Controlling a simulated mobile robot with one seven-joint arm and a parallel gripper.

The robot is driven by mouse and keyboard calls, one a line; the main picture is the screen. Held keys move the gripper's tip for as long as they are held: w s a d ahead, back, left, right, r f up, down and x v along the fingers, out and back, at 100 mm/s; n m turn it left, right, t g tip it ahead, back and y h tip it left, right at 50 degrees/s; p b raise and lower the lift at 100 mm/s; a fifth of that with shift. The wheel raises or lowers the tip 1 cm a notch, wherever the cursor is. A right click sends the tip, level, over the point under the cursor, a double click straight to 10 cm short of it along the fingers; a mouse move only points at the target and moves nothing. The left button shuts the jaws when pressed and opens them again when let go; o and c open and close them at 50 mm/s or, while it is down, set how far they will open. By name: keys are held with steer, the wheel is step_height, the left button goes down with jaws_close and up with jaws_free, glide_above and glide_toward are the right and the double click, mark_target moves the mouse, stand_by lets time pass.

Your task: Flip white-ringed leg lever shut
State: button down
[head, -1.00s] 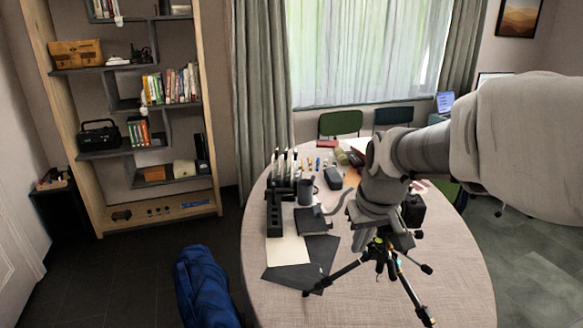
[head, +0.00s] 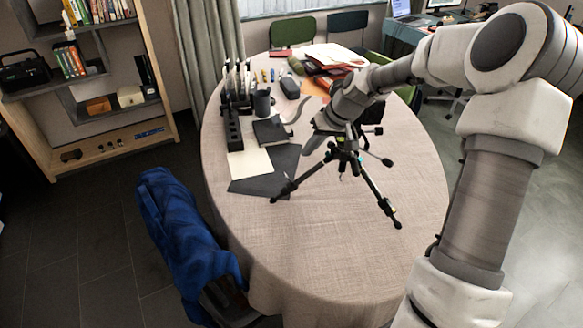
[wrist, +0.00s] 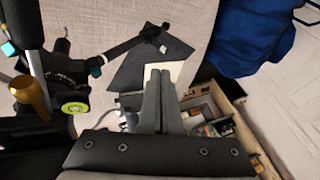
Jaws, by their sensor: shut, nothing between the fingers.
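A black tripod (head: 347,158) stands on the round table, its legs spread. In the wrist view, one leg (wrist: 122,50) with a white ring (wrist: 97,71) near its top runs up and right to a dark clamp (wrist: 153,31). I cannot tell whether its lever is open or shut. Another leg shows a teal ring (wrist: 9,48) at the left edge. My gripper (wrist: 160,75) is shut and empty, its fingertips to the right of the tripod head and below the white-ringed leg in the picture. In the head view, my wrist covers part of the tripod's top.
The table (head: 300,262) is clear at the front. A dark sheet (head: 262,176), a pale sheet (head: 249,163), a dark book (head: 271,130), a mug (head: 262,103) and a black rack (head: 234,125) lie left of the tripod. A blue-draped chair (head: 185,235) stands at the front left.

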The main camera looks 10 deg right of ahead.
stand_by(0.3)
steer(key=b+x, duration=0.1)
steer(key=x, duration=0.9)
